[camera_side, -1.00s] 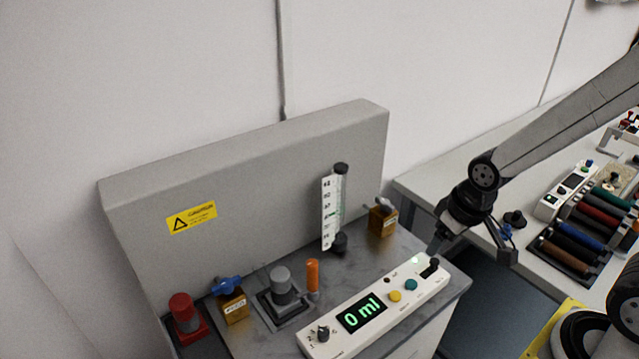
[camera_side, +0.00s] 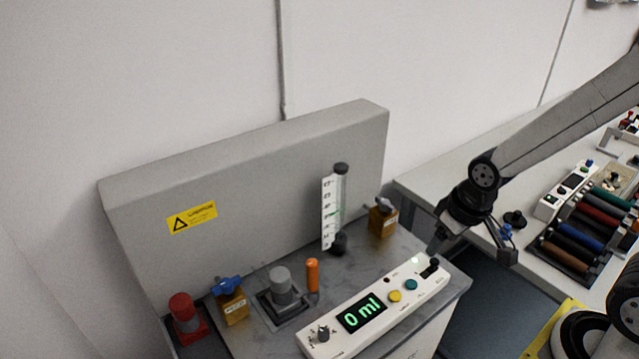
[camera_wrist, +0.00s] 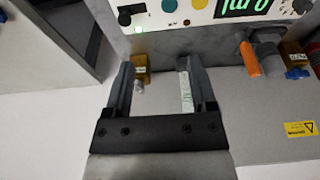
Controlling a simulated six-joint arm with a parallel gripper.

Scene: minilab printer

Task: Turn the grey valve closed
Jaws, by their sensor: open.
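The grey valve (camera_side: 384,203) has a grey handle on a brass-coloured block (camera_side: 382,222) at the right rear of the machine top. In the wrist view the grey valve (camera_wrist: 139,87) and its block (camera_wrist: 142,68) show between the fingers, close to the left one. My gripper (camera_side: 434,250) is to the right of the valve, over the right end of the white control panel, and apart from the valve. In the wrist view my gripper (camera_wrist: 158,68) is open and empty.
A clear graduated tube (camera_side: 335,208) stands left of the valve. The control panel (camera_side: 375,308) reads 0 ml. A blue-handled valve (camera_side: 229,286), red knob (camera_side: 183,308) and orange cylinder (camera_side: 312,275) are further left. A tall grey back panel (camera_side: 250,190) stands behind.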

